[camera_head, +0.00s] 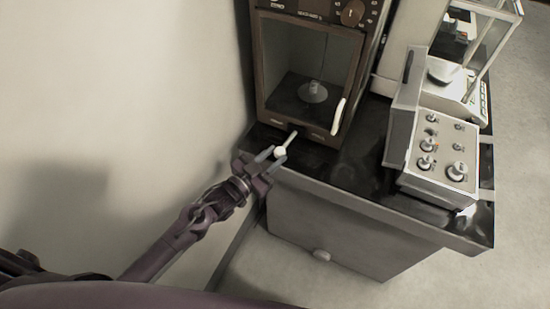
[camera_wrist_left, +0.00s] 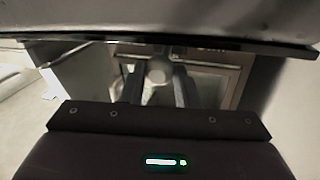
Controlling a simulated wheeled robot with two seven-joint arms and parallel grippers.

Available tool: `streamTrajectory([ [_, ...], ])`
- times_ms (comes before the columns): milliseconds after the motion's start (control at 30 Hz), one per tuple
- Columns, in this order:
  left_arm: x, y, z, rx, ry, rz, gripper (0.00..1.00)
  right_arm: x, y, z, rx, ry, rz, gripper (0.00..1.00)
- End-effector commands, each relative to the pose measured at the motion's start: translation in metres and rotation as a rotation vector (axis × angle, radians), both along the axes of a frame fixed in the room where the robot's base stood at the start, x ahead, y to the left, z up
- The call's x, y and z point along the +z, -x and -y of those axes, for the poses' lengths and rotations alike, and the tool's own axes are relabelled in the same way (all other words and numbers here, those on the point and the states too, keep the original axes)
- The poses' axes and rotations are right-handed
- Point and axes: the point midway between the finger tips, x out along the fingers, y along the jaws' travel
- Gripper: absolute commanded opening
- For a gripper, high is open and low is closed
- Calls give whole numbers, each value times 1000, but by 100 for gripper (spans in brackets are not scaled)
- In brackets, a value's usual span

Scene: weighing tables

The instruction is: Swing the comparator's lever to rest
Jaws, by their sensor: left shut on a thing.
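The comparator (camera_head: 262,60) is a brown cabinet with a glass door on the dark table top. A small round pan is visible behind the glass. Its lever (camera_head: 291,138) sticks out from the lower front and slants to the left and toward me, ending in a pale round knob (camera_head: 280,152). My left gripper (camera_head: 272,156) is shut on the lever at the knob, near the table's left corner. In the left wrist view the knob (camera_wrist_left: 158,70) sits between the two fingers (camera_wrist_left: 158,88). My right gripper is not in view.
A white door handle (camera_head: 338,117) stands out from the comparator's door. A plain wall is close on the left.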

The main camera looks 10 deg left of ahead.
Motion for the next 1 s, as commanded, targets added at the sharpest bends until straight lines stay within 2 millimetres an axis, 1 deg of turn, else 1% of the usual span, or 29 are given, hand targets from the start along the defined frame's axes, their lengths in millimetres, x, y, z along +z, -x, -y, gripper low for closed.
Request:
streamTrajectory([
  [33,3,-2,-1,2,1,6,0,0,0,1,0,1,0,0],
  [300,3,-2,0,0,2,6,0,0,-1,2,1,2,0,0],
  [333,3,-2,1,0,2,7,32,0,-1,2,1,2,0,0],
  [467,3,-1,1,-1,2,5,49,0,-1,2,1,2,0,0],
  [500,2,-1,1,-1,2,5,51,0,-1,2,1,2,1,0],
  [767,1,1,1,-2,1,1,51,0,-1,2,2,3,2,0],
  [867,-1,8,-4,-2,0,1,51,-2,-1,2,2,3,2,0],
  [1000,-2,28,-16,-3,-2,-1,51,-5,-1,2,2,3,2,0],
])
